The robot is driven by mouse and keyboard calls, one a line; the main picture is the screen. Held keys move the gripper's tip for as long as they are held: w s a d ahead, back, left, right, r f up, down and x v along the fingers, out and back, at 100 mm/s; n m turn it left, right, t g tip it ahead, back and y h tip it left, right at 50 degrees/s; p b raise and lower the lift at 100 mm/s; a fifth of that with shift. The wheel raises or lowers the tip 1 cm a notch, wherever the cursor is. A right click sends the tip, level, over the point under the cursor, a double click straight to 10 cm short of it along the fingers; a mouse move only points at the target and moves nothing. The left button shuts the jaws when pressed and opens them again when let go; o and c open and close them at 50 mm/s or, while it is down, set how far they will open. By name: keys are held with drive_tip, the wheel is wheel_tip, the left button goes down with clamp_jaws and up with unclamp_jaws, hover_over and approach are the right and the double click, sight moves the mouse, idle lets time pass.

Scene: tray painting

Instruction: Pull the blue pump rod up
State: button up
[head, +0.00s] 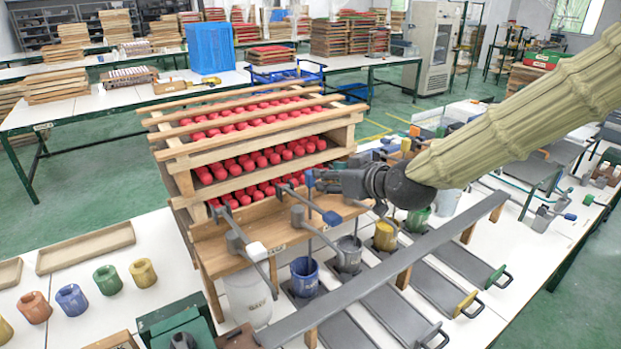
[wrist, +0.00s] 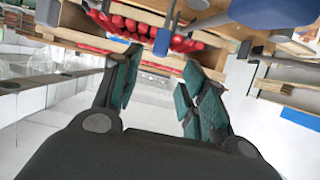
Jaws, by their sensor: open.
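The blue pump rod (head: 310,180) is a thin upright rod with a blue top, standing over the blue bucket (head: 305,277) in the head view. My gripper (head: 318,180) is level with its top, just to the right. In the wrist view my gripper (wrist: 162,62) is open, with its two green-padded fingers apart and nothing held. A blue-grey rod end (wrist: 162,41) shows between and just beyond the fingertips, apparently the pump rod. I cannot tell whether the fingers touch it.
A lever with a blue end (head: 331,218) is close below my gripper. A wooden rack of red cylinders (head: 255,160) stands right behind. A grey bucket (head: 348,255) and a yellow bucket (head: 385,237) are to the right. A long grey rail (head: 390,270) runs in front.

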sight(310, 171)
drive_tip(key=shift+p+x, duration=2)
drive_tip(key=shift+x, duration=2.95)
drive_tip(key=shift+c, duration=0.4)
clamp_jaws()
